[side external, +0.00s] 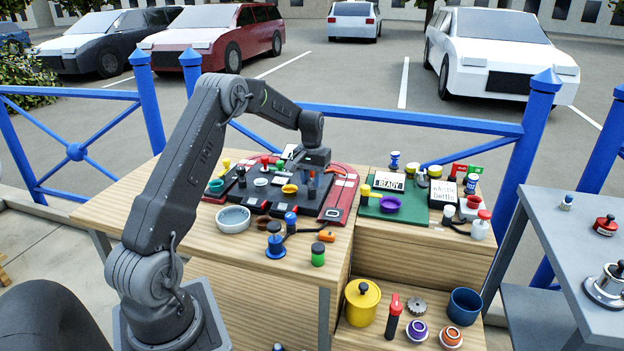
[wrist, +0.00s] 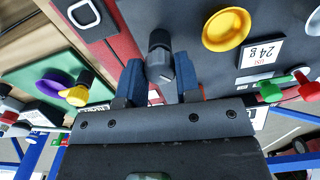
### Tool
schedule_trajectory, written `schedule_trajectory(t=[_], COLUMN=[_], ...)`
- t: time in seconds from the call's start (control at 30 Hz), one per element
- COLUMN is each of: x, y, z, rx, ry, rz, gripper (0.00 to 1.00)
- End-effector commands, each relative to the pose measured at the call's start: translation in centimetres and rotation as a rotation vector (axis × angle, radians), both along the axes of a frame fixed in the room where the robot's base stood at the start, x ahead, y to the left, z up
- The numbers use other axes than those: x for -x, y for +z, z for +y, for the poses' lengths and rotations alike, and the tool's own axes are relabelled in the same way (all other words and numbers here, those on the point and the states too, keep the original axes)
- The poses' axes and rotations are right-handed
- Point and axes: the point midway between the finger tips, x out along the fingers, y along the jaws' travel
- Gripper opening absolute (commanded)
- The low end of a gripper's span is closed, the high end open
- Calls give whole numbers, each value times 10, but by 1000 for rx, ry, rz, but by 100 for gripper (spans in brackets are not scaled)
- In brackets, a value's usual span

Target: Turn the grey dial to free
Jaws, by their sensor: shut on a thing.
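The grey dial (wrist: 160,62) is a small dark knob on the dark panel (wrist: 215,72) in the wrist view. My gripper (wrist: 157,78) has its two blue-padded fingers on either side of the dial and is shut on it. A small light mark shows on the dial; its exact setting is too small to read. In the side view my gripper (side external: 312,180) points down at the right part of the panel (side external: 262,205), and the dial is hardly visible there.
A yellow round knob (wrist: 227,29) and a label reading 24 g (wrist: 262,52) sit beside the dial. Green and red levers (wrist: 272,91) are at the right of the wrist view. A green board (side external: 408,208) with a purple ring stands right of the panel in the side view.

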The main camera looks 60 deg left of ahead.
Motion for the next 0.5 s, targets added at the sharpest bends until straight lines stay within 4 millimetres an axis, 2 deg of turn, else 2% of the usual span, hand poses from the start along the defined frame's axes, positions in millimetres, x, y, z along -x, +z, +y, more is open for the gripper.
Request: schedule_trajectory(t=[0.5], x=[0], y=[0], z=[0], rx=[-1], ry=[-64], rz=[-1], gripper=[8])
